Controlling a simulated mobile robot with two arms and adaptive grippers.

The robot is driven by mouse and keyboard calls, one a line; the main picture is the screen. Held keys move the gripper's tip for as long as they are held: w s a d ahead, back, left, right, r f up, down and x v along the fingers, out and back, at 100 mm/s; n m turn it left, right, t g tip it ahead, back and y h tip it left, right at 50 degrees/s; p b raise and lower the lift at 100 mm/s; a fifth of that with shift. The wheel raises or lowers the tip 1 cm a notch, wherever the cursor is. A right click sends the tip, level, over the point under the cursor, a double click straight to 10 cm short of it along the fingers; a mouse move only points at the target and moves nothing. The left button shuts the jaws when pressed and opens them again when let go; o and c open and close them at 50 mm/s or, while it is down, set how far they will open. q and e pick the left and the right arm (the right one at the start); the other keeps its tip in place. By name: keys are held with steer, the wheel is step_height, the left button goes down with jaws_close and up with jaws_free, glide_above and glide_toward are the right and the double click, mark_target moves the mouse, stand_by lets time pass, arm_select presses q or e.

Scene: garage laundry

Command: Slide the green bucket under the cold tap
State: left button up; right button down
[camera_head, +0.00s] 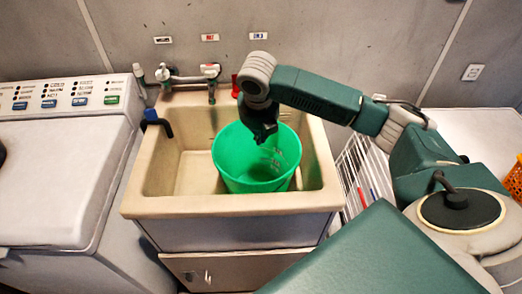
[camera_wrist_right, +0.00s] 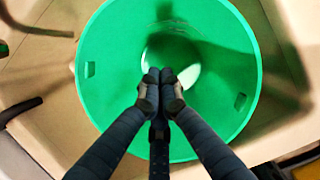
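The green bucket (camera_head: 230,165) stands upright in the right half of the beige sink (camera_head: 150,205). The right wrist view looks down into the bucket (camera_wrist_right: 110,110), which looks empty. My right gripper (camera_head: 263,135) hangs down at the bucket's mouth. Its fingertips (camera_wrist_right: 160,78) are together with nothing visible between them; I cannot tell whether they touch the bucket. A tap with a blue handle and dark spout (camera_head: 158,122) is on the sink's left rim. A chrome mixer tap (camera_head: 211,80) is at the back, and a red fitting (camera_head: 236,86) is right of it. My left gripper is not in view.
Three small wall labels, including a red-edged one (camera_head: 210,37) and a blue-edged one (camera_head: 258,35), are too small to read. The sink's left half (camera_head: 190,170) is clear. A washing machine (camera_head: 65,180) stands left; a white wire rack (camera_head: 358,170) stands right.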

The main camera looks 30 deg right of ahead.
steer(key=w+d+b+x, duration=0.1)
steer(key=b+x, duration=0.3)
steer(key=x, duration=1.2)
steer(key=shift+w+d+r, duration=0.15)
steer(key=shift+w, duration=0.2)
